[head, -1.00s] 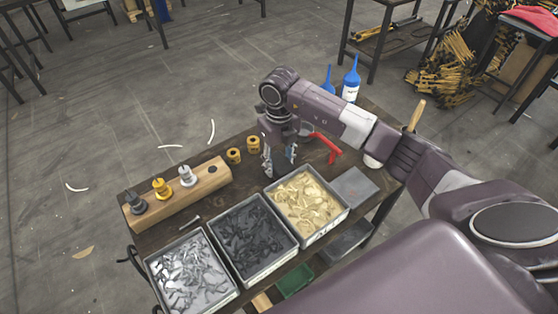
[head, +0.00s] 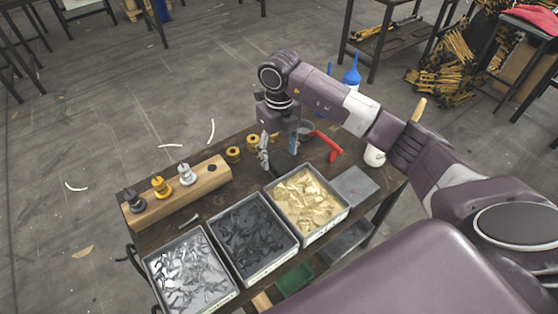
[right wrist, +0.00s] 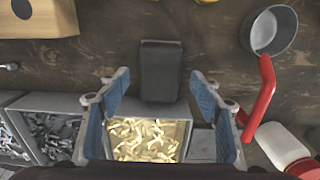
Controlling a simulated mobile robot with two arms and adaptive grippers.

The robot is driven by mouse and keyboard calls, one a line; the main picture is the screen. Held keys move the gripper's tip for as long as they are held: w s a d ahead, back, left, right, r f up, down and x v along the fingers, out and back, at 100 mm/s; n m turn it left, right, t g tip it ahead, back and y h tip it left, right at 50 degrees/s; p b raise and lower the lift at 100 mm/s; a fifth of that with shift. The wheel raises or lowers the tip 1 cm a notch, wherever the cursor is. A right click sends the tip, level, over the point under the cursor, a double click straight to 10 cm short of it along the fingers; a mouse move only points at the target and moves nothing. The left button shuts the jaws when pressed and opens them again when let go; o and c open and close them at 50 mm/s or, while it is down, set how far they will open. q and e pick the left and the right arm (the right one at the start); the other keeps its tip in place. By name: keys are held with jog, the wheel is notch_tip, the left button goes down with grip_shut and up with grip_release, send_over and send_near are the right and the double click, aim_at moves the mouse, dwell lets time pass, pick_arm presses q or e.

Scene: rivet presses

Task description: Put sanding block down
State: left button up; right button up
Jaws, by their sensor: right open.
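The sanding block looks like a dark, flat block (right wrist: 160,70). In the right wrist view it lies on the wooden table beyond and between my fingertips. In the head view it shows as a dark shape (head: 283,160) beside the right gripper, behind the bins. My right gripper (head: 279,150) points down over the table and is open. In the right wrist view its two blue-padded fingers (right wrist: 160,88) stand wide apart with clear space on both sides of the block. My left gripper is in no view.
Bins of silver (head: 190,231), black (head: 291,244) and tan (head: 347,208) parts line the table's front.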

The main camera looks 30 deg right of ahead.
aim_at(279, 160)
notch_tip(279, 160, up, 9)
jog(key=b, duration=0.1)
dwell(0.6)
